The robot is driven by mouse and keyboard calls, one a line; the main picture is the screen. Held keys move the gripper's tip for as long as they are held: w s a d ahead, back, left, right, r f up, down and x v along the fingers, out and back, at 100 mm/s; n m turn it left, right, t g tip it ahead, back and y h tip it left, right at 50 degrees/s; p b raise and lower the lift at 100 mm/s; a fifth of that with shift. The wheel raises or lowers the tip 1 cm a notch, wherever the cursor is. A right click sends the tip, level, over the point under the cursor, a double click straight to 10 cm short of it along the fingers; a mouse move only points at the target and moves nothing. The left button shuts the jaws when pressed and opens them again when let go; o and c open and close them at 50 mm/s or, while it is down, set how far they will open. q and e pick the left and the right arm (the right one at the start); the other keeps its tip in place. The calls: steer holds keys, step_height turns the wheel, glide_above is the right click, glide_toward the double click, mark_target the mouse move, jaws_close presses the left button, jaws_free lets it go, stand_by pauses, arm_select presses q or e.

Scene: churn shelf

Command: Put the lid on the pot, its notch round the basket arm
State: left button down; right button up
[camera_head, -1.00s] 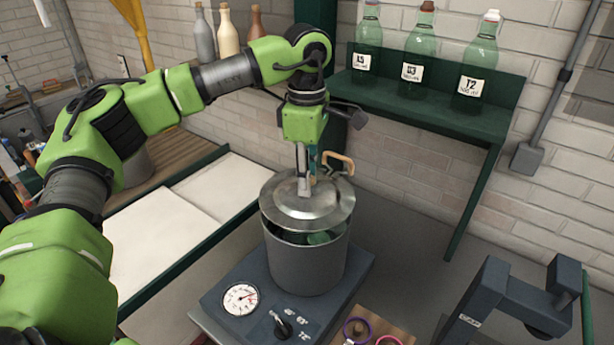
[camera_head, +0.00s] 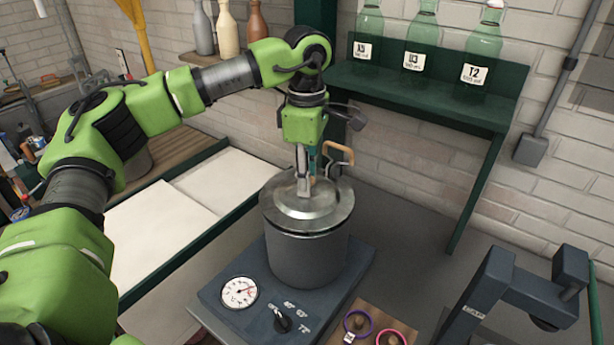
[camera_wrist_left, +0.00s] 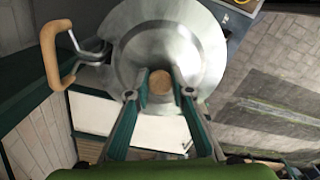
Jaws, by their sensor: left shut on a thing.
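The round metal lid (camera_head: 328,212) is level over the grey pot (camera_head: 305,262), close to its rim. A thin dark gap shows at the front, so I cannot tell if it rests fully. My left gripper (camera_head: 304,190) points down at the lid's centre and is shut on its wooden knob (camera_wrist_left: 160,82). The basket arm (camera_wrist_left: 88,50) has a bent wooden handle (camera_head: 340,153) and rises at the lid's back edge. In the wrist view it meets the lid's left edge; I cannot clearly see the notch around it. The basket is hidden. My right gripper is not in view.
The pot stands on a blue-grey heater base (camera_head: 352,275) with a dial (camera_head: 239,292) and a knob (camera_head: 282,319). Coloured rings (camera_head: 357,323) lie on a wooden board in front. A green shelf (camera_head: 430,95) with bottles is behind right. A dark stand (camera_head: 500,290) is at right.

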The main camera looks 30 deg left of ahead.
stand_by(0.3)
arm_select(q)
steer(key=shift+f, duration=0.2)
steer(key=shift+f, duration=0.1)
steer(key=shift+f+b, duration=0.25)
steer(key=shift+b, duration=0.2)
steer(key=c, duration=1.7)
jaws_free()
steer(key=shift+r, duration=0.1)
